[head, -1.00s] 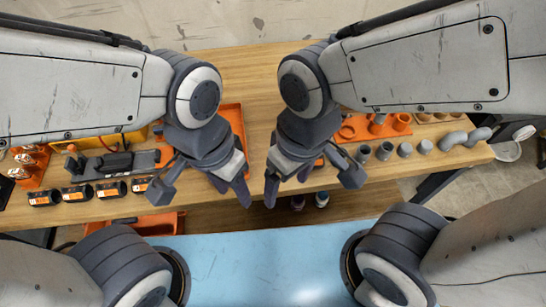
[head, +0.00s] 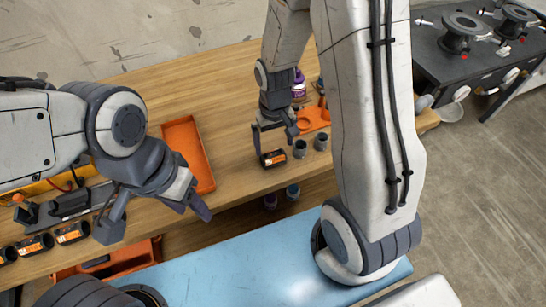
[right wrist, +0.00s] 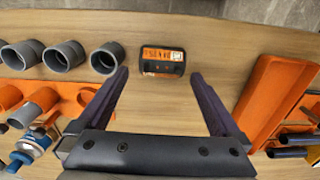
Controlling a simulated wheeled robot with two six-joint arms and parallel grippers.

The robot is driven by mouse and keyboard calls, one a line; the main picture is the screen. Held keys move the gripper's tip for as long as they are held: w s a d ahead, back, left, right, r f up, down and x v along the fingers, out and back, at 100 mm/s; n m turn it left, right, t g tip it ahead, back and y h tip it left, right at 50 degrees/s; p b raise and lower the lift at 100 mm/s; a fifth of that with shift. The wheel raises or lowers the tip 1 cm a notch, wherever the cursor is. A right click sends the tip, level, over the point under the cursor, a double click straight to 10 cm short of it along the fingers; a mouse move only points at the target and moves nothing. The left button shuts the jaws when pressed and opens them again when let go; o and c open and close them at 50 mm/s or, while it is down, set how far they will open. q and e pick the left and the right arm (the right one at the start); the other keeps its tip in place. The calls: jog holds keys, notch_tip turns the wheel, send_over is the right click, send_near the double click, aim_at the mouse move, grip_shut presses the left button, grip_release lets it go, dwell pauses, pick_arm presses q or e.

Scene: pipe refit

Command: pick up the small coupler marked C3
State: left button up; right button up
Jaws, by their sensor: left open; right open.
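A small black piece with an orange label (head: 273,158) lies on the wooden table near its front edge; it also shows in the right wrist view (right wrist: 163,61). Its label is too small to read surely as C3. My right gripper (head: 273,142) is open above it, pointing down. In the right wrist view the piece sits between the line of the two fingers, slightly beyond their tips, and nothing is held. My left gripper (head: 155,215) is open and empty over the table's front edge, left of the orange tray. Several similar black labelled pieces (head: 73,232) stand in a row at far left.
Grey pipe fittings (head: 300,149) stand close to the right of the labelled piece, beside an orange holder (head: 315,118). The long orange tray (head: 204,160) lies to its left. The wooden table (head: 235,95) is bare behind. A black bench (head: 468,60) with flanges stands at far right.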

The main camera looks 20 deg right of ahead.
aim_at(273, 154)
jog(key=shift+a+f, duration=0.15)
jog(key=shift+f, duration=2.55)
jog(key=c, duration=1.1)
jog(key=shift+r, duration=0.1)
